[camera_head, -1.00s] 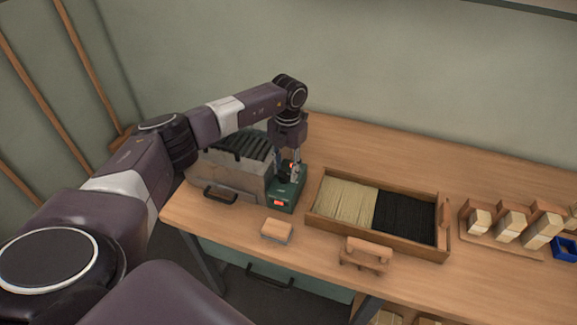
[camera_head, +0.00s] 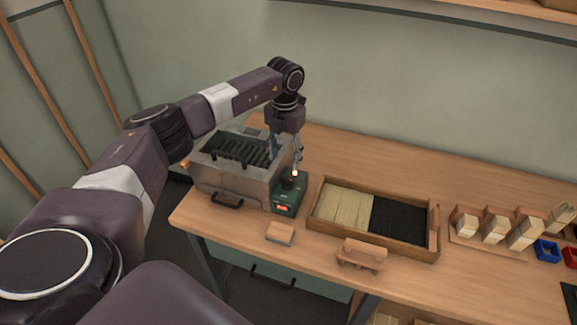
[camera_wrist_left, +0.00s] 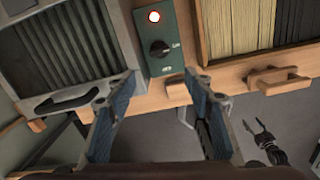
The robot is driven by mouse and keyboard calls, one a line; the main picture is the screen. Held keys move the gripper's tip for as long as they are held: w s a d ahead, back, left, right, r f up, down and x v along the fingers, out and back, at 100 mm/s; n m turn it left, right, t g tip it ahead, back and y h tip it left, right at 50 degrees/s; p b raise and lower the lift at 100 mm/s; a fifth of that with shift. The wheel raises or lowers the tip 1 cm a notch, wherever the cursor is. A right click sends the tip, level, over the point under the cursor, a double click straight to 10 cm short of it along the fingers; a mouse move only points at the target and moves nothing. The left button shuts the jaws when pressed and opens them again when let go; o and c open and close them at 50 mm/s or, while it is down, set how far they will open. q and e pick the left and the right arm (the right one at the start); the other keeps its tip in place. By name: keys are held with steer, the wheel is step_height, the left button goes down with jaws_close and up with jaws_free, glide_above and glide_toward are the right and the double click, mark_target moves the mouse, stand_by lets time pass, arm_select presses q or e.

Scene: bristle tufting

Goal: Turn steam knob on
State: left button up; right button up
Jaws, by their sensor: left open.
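The steam knob (camera_head: 290,181) is a small black dial on top of a dark green control box (camera_head: 286,203). Its pointer and a white mark beside it show in the left wrist view (camera_wrist_left: 159,48). A small lamp (camera_wrist_left: 153,17) behind the knob glows white with a red rim. My left gripper (camera_head: 285,160) hangs pointing down just above the box. Its fingers are open and apart, with nothing between them, and it also shows in the left wrist view (camera_wrist_left: 157,84). My right gripper (camera_wrist_left: 262,138) shows low at the right of that view, its fingers apart.
A grey metal box with a dark slatted top (camera_head: 232,183) adjoins the green box on the left. On the right stands a wooden tray (camera_head: 408,252) of pale and black bristles. A small block (camera_head: 280,233) and a wooden handled piece (camera_head: 361,254) lie near the table's front edge.

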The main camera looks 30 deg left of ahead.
arm_select(q)
step_height(320, 180, up, 12)
steer(key=d, duration=0.1)
arm_select(e)
steer(key=shift+w+d+f, duration=0.25)
steer(key=shift+w+d, duration=0.05)
steer(key=shift+w, duration=0.25)
arm_select(q)
steer(key=shift+a, duration=0.1)
stand_by(0.3)
